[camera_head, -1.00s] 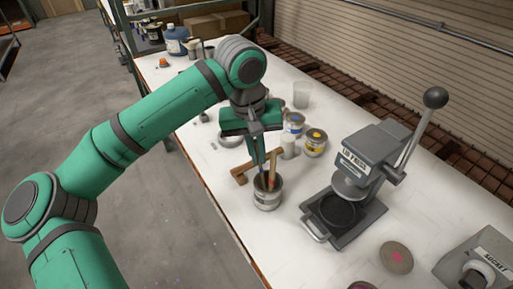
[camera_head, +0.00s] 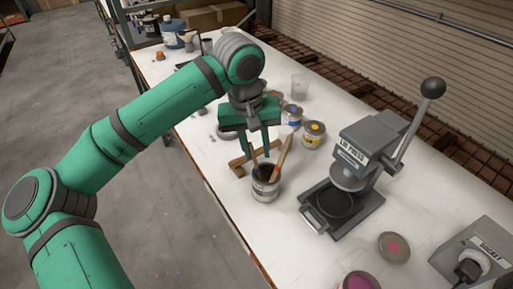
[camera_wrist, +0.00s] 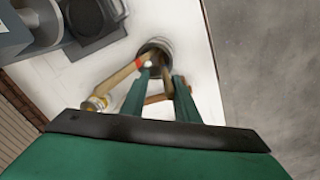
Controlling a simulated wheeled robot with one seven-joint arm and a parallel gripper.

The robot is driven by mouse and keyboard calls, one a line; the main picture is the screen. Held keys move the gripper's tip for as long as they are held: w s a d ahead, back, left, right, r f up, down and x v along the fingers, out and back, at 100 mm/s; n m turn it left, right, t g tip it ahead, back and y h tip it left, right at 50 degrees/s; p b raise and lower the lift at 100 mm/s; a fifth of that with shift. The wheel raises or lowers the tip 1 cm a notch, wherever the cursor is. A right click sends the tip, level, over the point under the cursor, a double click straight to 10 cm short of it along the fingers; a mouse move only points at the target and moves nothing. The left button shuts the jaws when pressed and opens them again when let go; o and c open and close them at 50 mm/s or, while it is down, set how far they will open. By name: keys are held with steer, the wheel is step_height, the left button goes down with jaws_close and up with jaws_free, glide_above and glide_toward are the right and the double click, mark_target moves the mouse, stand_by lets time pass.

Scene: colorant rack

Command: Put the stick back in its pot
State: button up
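The pot (camera_head: 266,188) is an open metal can with a paper label, upright on the table below my gripper. It also shows in the wrist view (camera_wrist: 155,46). A wooden stick (camera_head: 284,154) stands in the pot and leans to the right; it is also in the wrist view (camera_wrist: 118,80). A second, thinner stick (camera_head: 254,160) shows at the pot's left side, partly beside a finger. My gripper (camera_head: 257,155) is above the pot, pointing down, its fingers apart. In the wrist view a gap shows between the fingertips (camera_wrist: 160,85). Their contact with the sticks cannot be told.
A wooden rest (camera_head: 240,165) lies left of the pot. Small paint cans (camera_head: 314,135) stand behind it. A grey lid press (camera_head: 365,160) with a tall lever is to the right. A lid (camera_head: 394,248) lies nearer the front. The table's left edge is close to the pot.

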steer(key=r, duration=0.3)
steer(key=a+r, duration=0.1)
steer(key=r, duration=0.3)
steer(key=s+r, duration=0.1)
steer(key=r, duration=0.2)
steer(key=shift+a+r, duration=0.15)
steer(key=shift+r, duration=0.15)
steer(key=shift+a, duration=0.1)
